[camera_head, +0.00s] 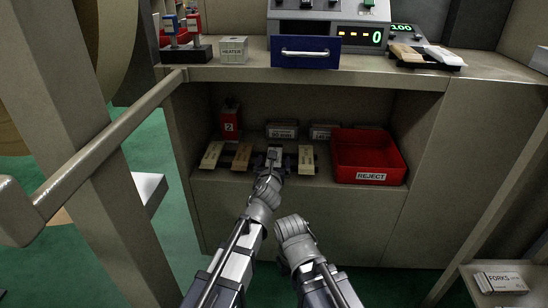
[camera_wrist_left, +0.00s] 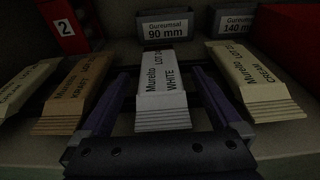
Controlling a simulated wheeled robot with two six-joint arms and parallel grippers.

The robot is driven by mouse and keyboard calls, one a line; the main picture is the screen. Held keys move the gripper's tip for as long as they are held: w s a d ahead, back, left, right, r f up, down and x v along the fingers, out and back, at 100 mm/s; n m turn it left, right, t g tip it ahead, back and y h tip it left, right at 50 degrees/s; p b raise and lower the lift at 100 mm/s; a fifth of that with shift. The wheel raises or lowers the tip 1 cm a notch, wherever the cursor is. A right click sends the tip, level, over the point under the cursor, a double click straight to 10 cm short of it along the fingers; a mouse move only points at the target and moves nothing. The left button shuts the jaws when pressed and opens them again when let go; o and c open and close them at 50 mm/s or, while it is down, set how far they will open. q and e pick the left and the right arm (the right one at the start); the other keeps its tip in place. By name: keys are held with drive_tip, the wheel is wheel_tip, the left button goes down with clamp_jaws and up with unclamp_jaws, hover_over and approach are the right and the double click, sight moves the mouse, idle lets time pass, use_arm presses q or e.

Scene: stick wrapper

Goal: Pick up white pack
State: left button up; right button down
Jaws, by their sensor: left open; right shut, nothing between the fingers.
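The white pack (camera_wrist_left: 163,92), printed "WHITE", lies flat on the lower shelf in the left wrist view, its stepped end towards me. It also shows in the head view (camera_head: 274,151), partly hidden by my arm. My left gripper (camera_head: 273,163) is open, with one dark finger on each side of the white pack. Gaps show between the fingers and the pack. My right gripper (camera_head: 292,227) is shut and empty, in front of and below the shelf.
A brown pack (camera_head: 242,156) and a pale pack (camera_head: 211,155) lie left; a cream pack (camera_head: 306,160) lies right, close to my finger. A red REJECT tray (camera_head: 371,177) stands further right. A 90 mm box (camera_wrist_left: 164,27) and a red "2" block (camera_head: 230,122) stand behind.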

use_arm(q)
drive_tip(key=shift+x, duration=0.8)
drive_tip(key=shift+s, duration=0.1)
drive_tip(key=c, duration=1.4)
drive_tip(key=shift+r, duration=0.1)
wheel_tip(320, 180, up, 10)
drive_tip(key=p, duration=1)
drive_tip(key=shift+s+f, duration=0.1)
drive_tip(key=shift+f, duration=0.1)
